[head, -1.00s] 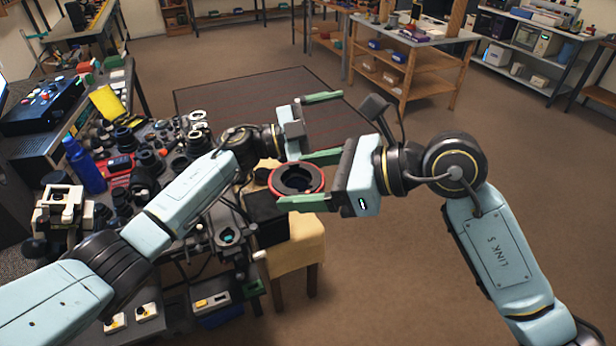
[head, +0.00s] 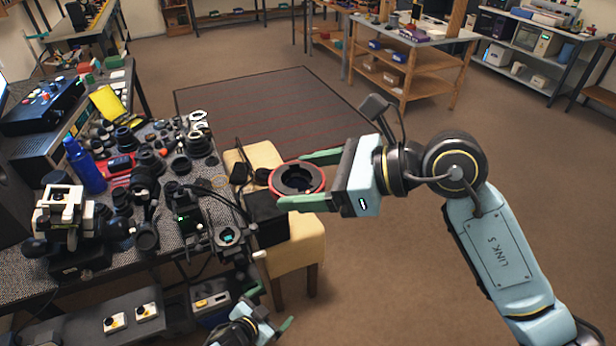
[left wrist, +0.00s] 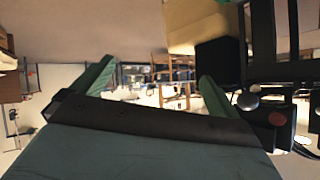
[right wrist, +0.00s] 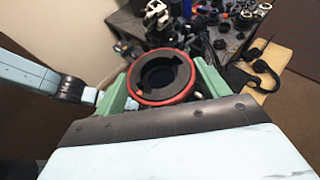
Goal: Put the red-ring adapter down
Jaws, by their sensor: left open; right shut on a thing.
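The red-ring adapter (head: 297,179) is a black ring with a red outer rim. My right gripper (head: 312,180) is shut on it and holds it in the air, above the yellow-topped stool. In the right wrist view the adapter (right wrist: 161,77) sits between the two green fingers, its round opening facing the camera. My left gripper (head: 268,307) is low at the bottom of the head view, beside the bench's lower shelf. It is open; in the left wrist view its green fingers (left wrist: 150,88) stand wide apart with nothing between them.
The bench (head: 90,262) at left is crowded with lenses, a blue bottle (head: 85,165) and a white-and-black device (head: 62,215). A dark floor mat (head: 270,105) and open floor lie beyond.

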